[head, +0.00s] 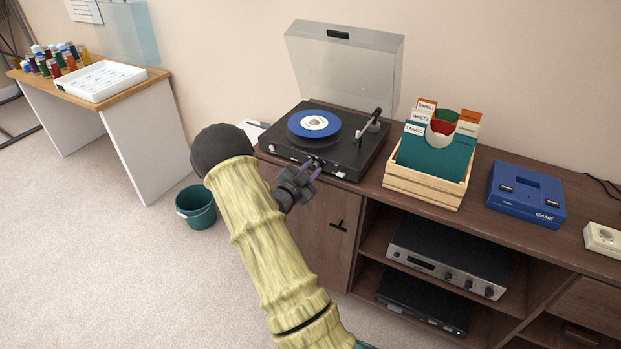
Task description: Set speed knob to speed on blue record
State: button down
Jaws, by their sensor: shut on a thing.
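The blue record (297,125) with a white label lies on the platter of the black turntable (348,162). The print on the label is too small to read. The tonearm (368,124) is at the right of the platter, off the record.
The turntable's clear lid (345,65) stands open. A wooden crate (425,188) of record sleeves and a blue game console (525,194) stand to the right on the cabinet. A teal bucket (197,207) is on the floor at left, beside a side table (140,145).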

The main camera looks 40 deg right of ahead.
jog(key=m+b, duration=0.2)
jog(key=b, duration=0.1)
jog(key=m+b, duration=0.2)
jog(key=b, duration=0.1)
jog(key=shift+s+f+m, duration=0.1)
jog(key=shift+f+m, duration=0.2)
jog(key=shift+f, duration=0.1)
jog(key=m+b, duration=0.3)
jog(key=b, duration=0.2)
jog(key=shift+y+b, duration=0.3)
jog(key=shift+b, duration=0.1)
jog(key=m+b, duration=0.4)
jog(key=b, duration=0.2)
jog(key=shift+t+b, duration=0.3)
jog(key=shift+b, duration=0.05)
jog(key=m+b, duration=0.2)
jog(key=b, duration=0.1)
jog(key=shift+r+m+b, duration=0.15)
jog(key=shift+m+b, duration=0.15)
jog(key=shift+b, duration=0.15)
jog(key=shift+r, duration=0.1)
jog(key=c, duration=1.2)
grip_release()
jog(key=shift+c, duration=0.2)
